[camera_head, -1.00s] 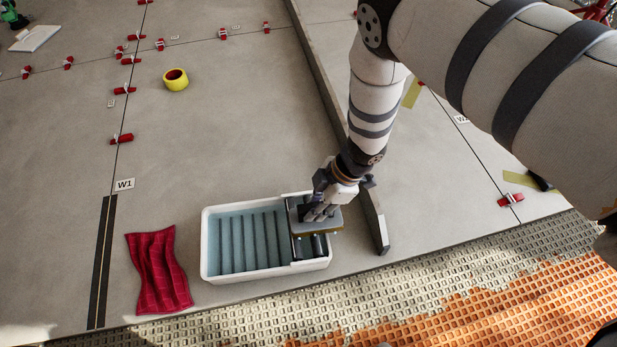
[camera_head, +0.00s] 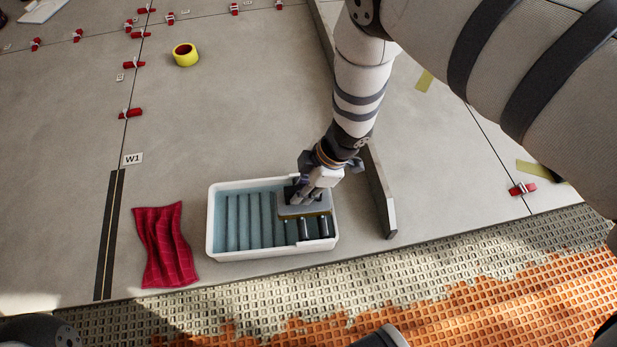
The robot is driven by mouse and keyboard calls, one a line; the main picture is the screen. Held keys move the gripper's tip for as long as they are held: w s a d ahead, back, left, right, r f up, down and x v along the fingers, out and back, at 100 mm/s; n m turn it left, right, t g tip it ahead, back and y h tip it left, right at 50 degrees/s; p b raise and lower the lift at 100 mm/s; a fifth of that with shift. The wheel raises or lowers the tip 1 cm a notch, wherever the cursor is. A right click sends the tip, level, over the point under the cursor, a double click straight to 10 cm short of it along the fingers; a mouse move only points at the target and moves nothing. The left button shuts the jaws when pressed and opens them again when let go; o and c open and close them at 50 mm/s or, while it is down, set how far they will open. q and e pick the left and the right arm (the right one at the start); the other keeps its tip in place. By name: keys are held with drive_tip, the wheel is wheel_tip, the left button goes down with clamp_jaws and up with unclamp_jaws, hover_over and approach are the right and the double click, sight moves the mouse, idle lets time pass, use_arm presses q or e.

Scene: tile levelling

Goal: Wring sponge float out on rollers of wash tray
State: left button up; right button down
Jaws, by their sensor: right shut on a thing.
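The white wash tray (camera_head: 213,232) stands on the grey tiles in the lower middle of the head view, with bluish water and a ribbed floor in its left part. Dark rollers (camera_head: 326,226) lie across its right end. My right gripper (camera_head: 307,197) is shut on the sponge float (camera_head: 304,211), a grey plate with a thin yellowish layer beneath. The float is over the rollers and hides part of them; I cannot tell whether it touches them. My left gripper is not in view.
A red cloth (camera_head: 165,245) lies left of the tray. A long straightedge bar (camera_head: 380,200) stands close on the right. Orange matting (camera_head: 450,300) covers the front.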

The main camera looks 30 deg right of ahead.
drive_tip(key=shift+w+a+f, duration=0.15)
drive_tip(key=shift+w+a, duration=0.05)
drive_tip(key=shift+a, duration=0.4)
drive_tip(key=shift+s+d, duration=0.3)
drive_tip(key=shift+d, duration=0.5)
drive_tip(key=shift+s+d+p, duration=0.2)
drive_tip(key=shift+s+d, duration=0.05)
drive_tip(key=shift+d, duration=0.45)
drive_tip(key=shift+s+d+p, duration=0.2)
drive_tip(key=shift+s+d, duration=0.05)
drive_tip(key=shift+d, duration=0.4)
drive_tip(key=shift+s+d+p, duration=0.2)
drive_tip(key=shift+s+d, duration=0.05)
drive_tip(key=shift+d, duration=0.45)
drive_tip(key=shift+w+a, duration=0.2)
drive_tip(key=shift+a, duration=0.35)
drive_tip(key=shift+w+a, duration=0.2)
drive_tip(key=shift+a, duration=0.3)
drive_tip(key=shift+w+a+b, duration=0.3)
drive_tip(key=shift+a+b, duration=0.15)
drive_tip(key=shift+a, duration=0.4)
drive_tip(key=shift+w+a, duration=0.2)
drive_tip(key=shift+a, duration=0.3)
drive_tip(key=shift+w+a, duration=0.15)
drive_tip(key=shift+a, duration=0.3)
